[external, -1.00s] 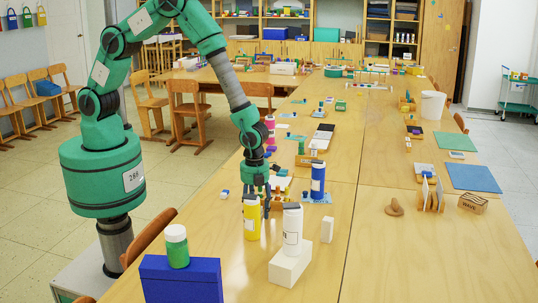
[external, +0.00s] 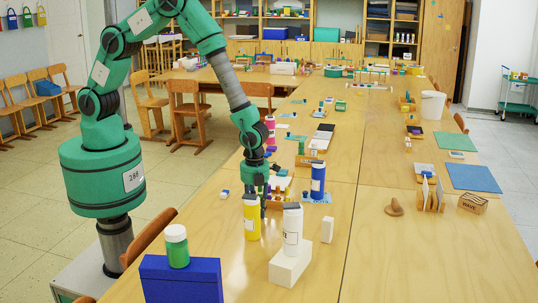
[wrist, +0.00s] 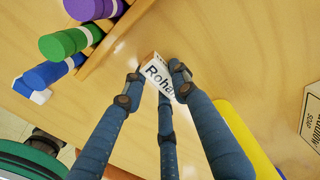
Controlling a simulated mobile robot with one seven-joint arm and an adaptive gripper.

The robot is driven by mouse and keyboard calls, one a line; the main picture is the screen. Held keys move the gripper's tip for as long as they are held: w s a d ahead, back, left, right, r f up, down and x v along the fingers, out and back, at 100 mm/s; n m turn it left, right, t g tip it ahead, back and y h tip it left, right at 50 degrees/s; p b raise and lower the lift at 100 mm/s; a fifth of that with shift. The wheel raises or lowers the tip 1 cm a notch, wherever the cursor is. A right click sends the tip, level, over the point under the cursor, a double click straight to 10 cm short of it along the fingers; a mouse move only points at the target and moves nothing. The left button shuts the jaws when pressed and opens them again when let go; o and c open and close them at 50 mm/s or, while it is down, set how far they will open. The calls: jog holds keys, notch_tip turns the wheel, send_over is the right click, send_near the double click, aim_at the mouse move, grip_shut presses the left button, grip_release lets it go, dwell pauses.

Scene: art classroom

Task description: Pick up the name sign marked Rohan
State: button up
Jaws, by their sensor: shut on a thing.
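The name sign marked Rohan (wrist: 157,74) is a small white block with dark lettering. In the wrist view it sits between the fingertips of my gripper (wrist: 156,82), which is shut on it. In the external view my gripper (external: 262,206) points down at the table, just behind the yellow bottle (external: 252,219). The sign is hidden there by the fingers and the bottle. I cannot tell whether the sign touches the table.
The yellow bottle stands close beside the fingers, also in the wrist view (wrist: 240,135). The table's right front is clear.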

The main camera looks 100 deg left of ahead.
jog(key=shift+w+r, duration=0.1)
jog(key=shift+r, duration=0.8)
notch_tip(320, 180, up, 2)
jog(key=shift+r+p, duration=0.1)
jog(key=shift+p, duration=0.5)
jog(key=s, duration=0.5)
jog(key=s+p, duration=0.1)
jog(key=s, duration=0.4)
jog(key=s+a+r, duration=0.1)
jog(key=s, duration=0.5)
jog(key=shift+s+p, duration=0.1)
jog(key=shift+p, duration=0.3)
